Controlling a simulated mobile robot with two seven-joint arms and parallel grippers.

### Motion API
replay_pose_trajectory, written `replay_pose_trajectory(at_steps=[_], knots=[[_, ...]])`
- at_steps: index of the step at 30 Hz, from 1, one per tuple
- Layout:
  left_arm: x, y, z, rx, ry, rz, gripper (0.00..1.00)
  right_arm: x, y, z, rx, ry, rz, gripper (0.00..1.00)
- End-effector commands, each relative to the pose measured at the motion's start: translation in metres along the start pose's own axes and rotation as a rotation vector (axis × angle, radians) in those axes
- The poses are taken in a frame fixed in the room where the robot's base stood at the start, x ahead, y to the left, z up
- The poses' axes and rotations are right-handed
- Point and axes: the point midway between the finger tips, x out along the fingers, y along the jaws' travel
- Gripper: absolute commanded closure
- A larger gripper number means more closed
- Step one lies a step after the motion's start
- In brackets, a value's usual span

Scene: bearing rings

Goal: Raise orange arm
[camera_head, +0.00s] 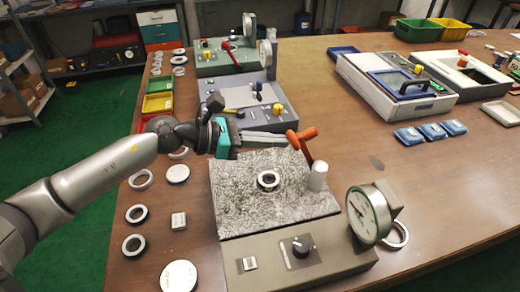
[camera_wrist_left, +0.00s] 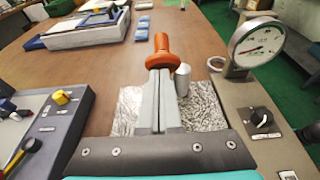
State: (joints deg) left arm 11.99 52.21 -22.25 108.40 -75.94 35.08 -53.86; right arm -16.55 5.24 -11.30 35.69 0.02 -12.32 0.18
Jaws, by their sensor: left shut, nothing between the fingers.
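The orange arm (camera_head: 302,138) is a T-shaped lever that rises at a tilt beside a pale cylinder (camera_head: 318,177) on the speckled plate (camera_head: 240,215) of the near gauge device. My left gripper (camera_head: 287,140) is shut and empty, its long grey fingers level above the plate. Its tips are at the orange arm's left side; I cannot tell if they touch. In the left wrist view the orange arm (camera_wrist_left: 160,52) stands straight ahead of the shut fingers (camera_wrist_left: 157,78), which hide its lower part. A bearing ring (camera_head: 268,180) lies flat on the plate.
A round dial gauge (camera_head: 368,215) stands at the device's front right, near a black knob (camera_head: 300,246). A purple-grey device (camera_head: 245,98) stands behind. Loose rings (camera_head: 137,214) lie along the left table edge. The table to the right is mostly clear up to blue packets (camera_head: 432,131).

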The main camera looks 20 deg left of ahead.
Motion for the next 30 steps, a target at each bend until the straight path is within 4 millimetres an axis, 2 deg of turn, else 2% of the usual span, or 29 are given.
replay_pose_trajectory(at_steps=[5,15,30], knots=[[-0.008,0.000,0.001,0.001,-0.004,0.001,1.00,0.001,0.001,0.000,0.001,0.001,0.001,0.04],[-0.054,-0.001,-0.001,0.000,0.002,-0.001,1.00,0.005,0.004,-0.001,0.001,0.005,0.006,0.04],[-0.107,-0.001,-0.001,-0.003,0.001,0.000,1.00,0.003,0.009,-0.012,0.002,0.020,0.011,0.04]])
